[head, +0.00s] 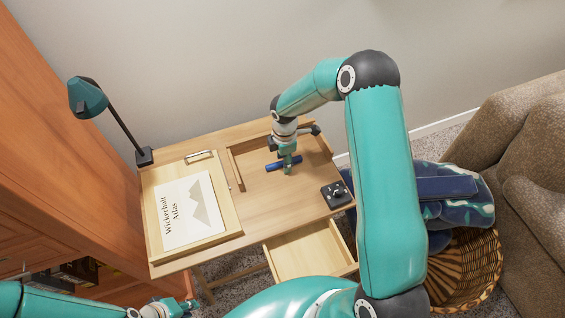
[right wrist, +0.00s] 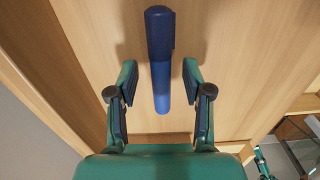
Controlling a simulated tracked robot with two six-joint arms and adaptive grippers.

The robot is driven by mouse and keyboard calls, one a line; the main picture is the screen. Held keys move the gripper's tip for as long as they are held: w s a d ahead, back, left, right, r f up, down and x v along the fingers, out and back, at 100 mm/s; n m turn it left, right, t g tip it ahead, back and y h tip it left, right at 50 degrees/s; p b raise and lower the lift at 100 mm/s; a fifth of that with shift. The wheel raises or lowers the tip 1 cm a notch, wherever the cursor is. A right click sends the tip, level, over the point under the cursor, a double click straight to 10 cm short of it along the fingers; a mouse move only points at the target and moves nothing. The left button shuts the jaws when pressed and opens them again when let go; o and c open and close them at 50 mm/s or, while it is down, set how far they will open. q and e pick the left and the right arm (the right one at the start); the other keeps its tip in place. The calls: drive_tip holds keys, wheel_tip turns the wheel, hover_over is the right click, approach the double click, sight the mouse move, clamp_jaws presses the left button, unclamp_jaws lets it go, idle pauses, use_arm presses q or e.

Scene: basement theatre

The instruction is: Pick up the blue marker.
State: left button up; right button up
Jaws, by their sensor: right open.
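The blue marker (head: 274,167) lies on the desk top, just under my right gripper (head: 287,169). In the right wrist view the marker (right wrist: 160,58) has a dark blue cap part and a brighter blue barrel. The fingers of the right gripper (right wrist: 161,80) are open, one on each side of the barrel, with clear gaps; neither touches it. Its height over the desk is hard to judge. My left gripper (head: 178,307) is low at the left, beside the desk and away from the marker; its fingers are too small to read.
The desk (head: 262,205) holds an atlas board (head: 190,212), a lamp (head: 88,98) and a small dark device (head: 336,194). An open drawer (head: 305,258) juts out in front. A wicker basket (head: 470,270) with blue cloth and a brown sofa (head: 535,150) stand right.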

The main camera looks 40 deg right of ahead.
drive_tip(key=shift+f, duration=0.15)
idle(0.4)
clamp_jaws()
drive_tip(key=shift+s, duration=0.1)
idle(0.4)
